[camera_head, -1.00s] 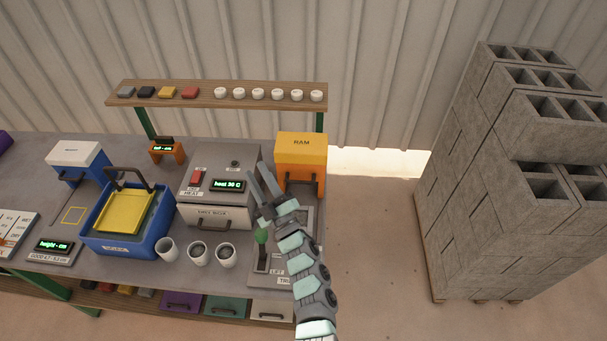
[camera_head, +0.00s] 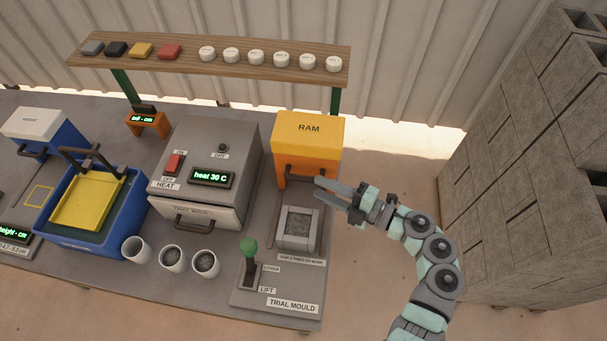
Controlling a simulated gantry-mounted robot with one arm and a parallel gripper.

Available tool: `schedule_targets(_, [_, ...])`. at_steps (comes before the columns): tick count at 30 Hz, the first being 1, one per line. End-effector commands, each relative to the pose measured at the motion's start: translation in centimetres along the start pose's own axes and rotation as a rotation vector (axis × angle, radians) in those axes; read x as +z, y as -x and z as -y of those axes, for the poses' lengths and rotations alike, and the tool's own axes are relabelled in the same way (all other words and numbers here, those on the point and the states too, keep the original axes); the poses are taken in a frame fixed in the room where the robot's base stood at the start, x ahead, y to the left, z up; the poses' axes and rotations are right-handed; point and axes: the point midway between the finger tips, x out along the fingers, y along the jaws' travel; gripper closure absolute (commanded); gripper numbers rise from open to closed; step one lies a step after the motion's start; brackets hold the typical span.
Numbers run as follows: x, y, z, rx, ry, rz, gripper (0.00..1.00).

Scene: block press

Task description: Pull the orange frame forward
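The orange frame labelled RAM (camera_head: 309,135) stands at the back right of the bench, with a dark bar handle (camera_head: 303,174) across its front. My gripper (camera_head: 319,192) is just in front of and to the right of this handle, its fingers pointing left. The two fingers are apart with nothing seen between them. Whether a fingertip touches the handle, I cannot tell. A grey mould (camera_head: 298,214) with a rough dark filling sits in front of the orange frame, below my fingers.
A green-knobbed lever (camera_head: 249,249) stands left of the mould. A grey heat box (camera_head: 205,150) reading 30 C is left of the orange frame. Several white cups line the bench front, including one cup (camera_head: 172,259). A shelf (camera_head: 220,66) runs behind. Concrete blocks (camera_head: 530,160) are stacked at right.

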Motion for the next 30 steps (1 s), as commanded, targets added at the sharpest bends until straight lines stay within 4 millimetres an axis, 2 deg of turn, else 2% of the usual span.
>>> schedule_targets(6, [0.0,-4.1,-0.1,0.002,0.0,-0.001,0.66])
schedule_targets(12, [0.1,-6.1,-0.1,0.003,-0.001,0.003,0.66])
schedule_targets(23, [0.1,-6.6,-0.1,0.002,0.0,0.003,0.66])
schedule_targets(30, [0.1,-6.6,-0.1,0.002,0.0,0.003,0.86])
